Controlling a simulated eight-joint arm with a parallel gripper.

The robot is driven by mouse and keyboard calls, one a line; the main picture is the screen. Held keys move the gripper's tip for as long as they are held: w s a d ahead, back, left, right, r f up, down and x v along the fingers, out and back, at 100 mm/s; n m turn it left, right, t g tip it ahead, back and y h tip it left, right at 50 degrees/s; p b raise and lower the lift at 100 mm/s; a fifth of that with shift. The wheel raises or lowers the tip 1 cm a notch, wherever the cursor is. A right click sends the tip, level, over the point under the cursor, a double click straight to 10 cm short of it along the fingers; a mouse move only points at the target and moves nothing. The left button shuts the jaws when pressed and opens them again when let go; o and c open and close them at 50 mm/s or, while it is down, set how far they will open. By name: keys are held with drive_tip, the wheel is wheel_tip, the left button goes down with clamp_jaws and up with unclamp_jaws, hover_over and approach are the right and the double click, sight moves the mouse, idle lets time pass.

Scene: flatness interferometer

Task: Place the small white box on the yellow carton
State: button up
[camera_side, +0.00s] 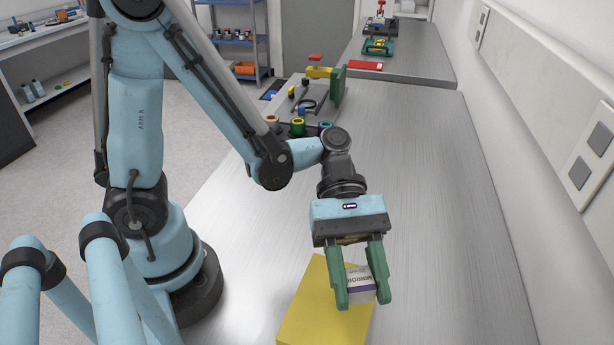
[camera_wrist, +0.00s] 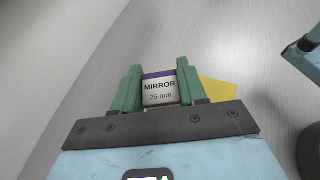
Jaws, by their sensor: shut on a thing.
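The small white box (camera_side: 360,284) has a purple band and a printed label. In the wrist view the box (camera_wrist: 160,90) reads "MIRROR 25 mm". My gripper (camera_side: 361,290) has green fingers, which are shut on the box from both sides. The yellow carton (camera_side: 312,306) lies on the bench at the bottom of the side view, below and behind the gripper in the picture. Part of the carton (camera_wrist: 217,92) shows to the right of the fingers in the wrist view. I cannot tell whether the box touches the carton or hangs above it.
The long metal bench (camera_side: 410,160) is clear on the right, along the wall. Coloured ring-topped parts (camera_side: 298,127) and a yellow and green fixture (camera_side: 338,80) stand farther back. A red flat item (camera_side: 365,65) lies beyond them.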

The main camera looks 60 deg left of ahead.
sight(355, 311)
drive_tip(key=shift+w+f, duration=0.2)
drive_tip(key=shift+f, duration=0.05)
drive_tip(key=shift+f, duration=1.85)
drive_tip(key=o, duration=1)
